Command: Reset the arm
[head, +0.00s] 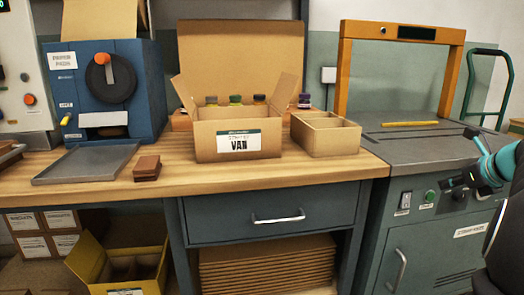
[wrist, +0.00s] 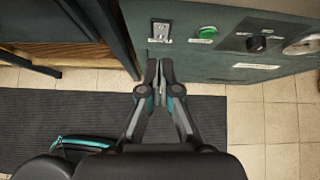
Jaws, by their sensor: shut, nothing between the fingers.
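My gripper (wrist: 159,66) shows in the wrist view, its two fingers together and nothing between them. It hangs over the floor close to the grey-green cabinet front (wrist: 200,62).
The wooden bench (head: 300,176) carries an open carton marked VAN (head: 208,150), with jar lids showing behind it, a divided box (head: 325,137), a grey tray (head: 85,165) and a brown block (head: 147,168). A yellow crate (head: 128,285) stands below. A dark mat (wrist: 60,118) lies on the tiled floor.

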